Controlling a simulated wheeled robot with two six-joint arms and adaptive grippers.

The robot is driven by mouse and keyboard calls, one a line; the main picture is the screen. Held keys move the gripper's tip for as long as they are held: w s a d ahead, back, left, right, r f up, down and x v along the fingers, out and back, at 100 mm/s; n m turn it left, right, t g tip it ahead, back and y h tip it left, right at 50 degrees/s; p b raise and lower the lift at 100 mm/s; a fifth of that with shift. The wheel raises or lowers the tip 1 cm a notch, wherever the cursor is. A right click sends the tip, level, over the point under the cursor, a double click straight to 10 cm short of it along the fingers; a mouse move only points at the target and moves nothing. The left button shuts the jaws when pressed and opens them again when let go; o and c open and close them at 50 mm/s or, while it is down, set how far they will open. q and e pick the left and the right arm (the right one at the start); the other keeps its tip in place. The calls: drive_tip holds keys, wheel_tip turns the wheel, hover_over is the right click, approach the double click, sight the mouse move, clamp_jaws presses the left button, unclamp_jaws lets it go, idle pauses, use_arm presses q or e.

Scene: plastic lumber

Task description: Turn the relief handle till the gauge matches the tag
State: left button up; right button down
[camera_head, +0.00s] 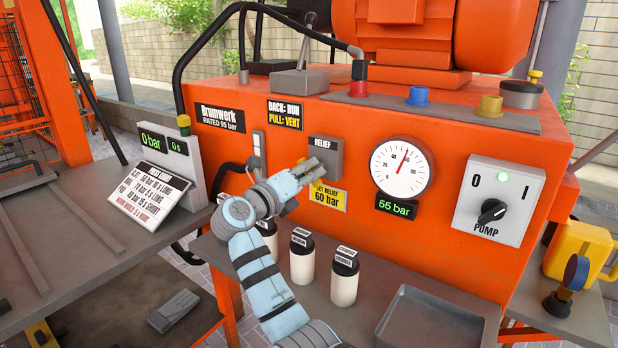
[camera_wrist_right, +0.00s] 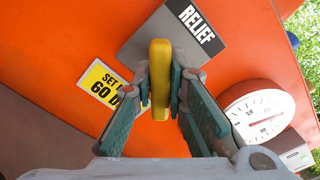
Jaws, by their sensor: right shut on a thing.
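The yellow relief handle (camera_wrist_right: 159,65) stands out from the grey relief block (camera_wrist_right: 150,45), labelled RELIEF; in the head view the gripper mostly hides the handle. My right gripper (camera_head: 306,170) is shut on the handle, with one finger on each side of it in the right wrist view (camera_wrist_right: 160,95). The round gauge (camera_head: 401,170) is right of the block, and its green display (camera_head: 397,207) reads 55 bar. The yellow tag (camera_head: 327,197) below the block reads SET RELIEF 60 bar. My left gripper is not in view.
The pump switch (camera_head: 498,200) is right of the gauge. Several white bottles (camera_head: 344,278) and a grey tray (camera_head: 432,318) stand on the shelf below. A press order card (camera_head: 150,192) and a 0 bar display (camera_head: 152,141) are at left.

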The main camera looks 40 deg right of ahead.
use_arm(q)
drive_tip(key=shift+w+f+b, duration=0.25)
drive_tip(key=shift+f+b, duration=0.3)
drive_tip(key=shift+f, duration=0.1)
use_arm(e)
drive_tip(key=shift+f+m, duration=0.1)
drive_tip(key=shift+m, duration=1.1)
drive_tip(key=c, duration=1.6)
unclamp_jaws()
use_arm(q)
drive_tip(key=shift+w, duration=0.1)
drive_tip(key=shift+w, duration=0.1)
use_arm(e)
drive_tip(key=v, duration=1.2)
